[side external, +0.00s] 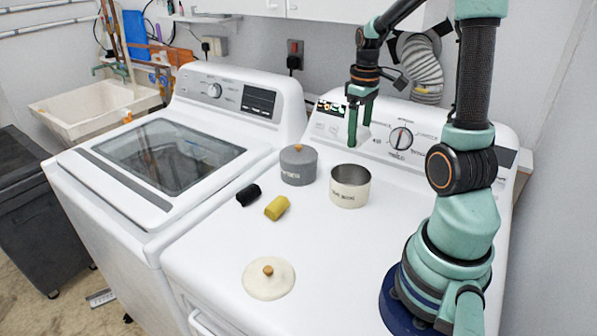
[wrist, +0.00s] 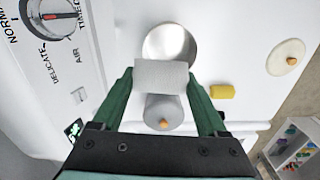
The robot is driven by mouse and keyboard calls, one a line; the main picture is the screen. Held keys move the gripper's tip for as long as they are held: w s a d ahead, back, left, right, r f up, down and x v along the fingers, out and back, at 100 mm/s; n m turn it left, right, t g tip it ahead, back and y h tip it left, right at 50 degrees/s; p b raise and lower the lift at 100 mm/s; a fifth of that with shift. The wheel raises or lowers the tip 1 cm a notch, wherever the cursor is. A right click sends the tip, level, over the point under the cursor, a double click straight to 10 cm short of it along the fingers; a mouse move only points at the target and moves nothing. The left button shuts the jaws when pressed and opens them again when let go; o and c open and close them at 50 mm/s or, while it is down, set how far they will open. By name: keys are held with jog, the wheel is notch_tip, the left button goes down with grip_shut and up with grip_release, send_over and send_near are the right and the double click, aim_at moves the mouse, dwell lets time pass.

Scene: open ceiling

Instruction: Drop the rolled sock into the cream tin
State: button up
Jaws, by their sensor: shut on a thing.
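My gripper (side external: 359,140) is shut on a pale grey-white rolled sock (wrist: 160,77), held between its green fingers in the wrist view. The sock is hard to make out in the side view. The open cream tin (side external: 349,186) stands upright on the white machine top, with dark lettering on its side. In the wrist view the cream tin (wrist: 170,32) shows just beyond the sock, which covers part of its near edge. My gripper is raised above the machine top, near the control panel in the side view.
A lidded grey tin (side external: 298,165) stands left of the cream tin. A yellow roll (side external: 277,208) and a black roll (side external: 248,195) lie farther left. A cream lid (side external: 268,279) with a wooden knob lies toward the front. The control panel (side external: 405,140) rises behind.

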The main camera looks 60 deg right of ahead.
aim_at(357, 145)
jog(key=shift+f, duration=2.05)
jog(key=o, duration=1.2)
notch_tip(357, 145, up, 12)
jog(key=shift+r, duration=0.1)
jog(key=a+t, duration=0.2)
jog(key=a, duration=0.6)
jog(key=w+a+t, duration=0.1)
jog(key=a, duration=0.7)
jog(key=a+t, duration=0.2)
jog(key=a, duration=0.6)
jog(key=shift+w+a+r+n+t, duration=0.15)
jog(key=shift+w+r+n+t, duration=0.15)
jog(key=shift+r+n, duration=0.1)
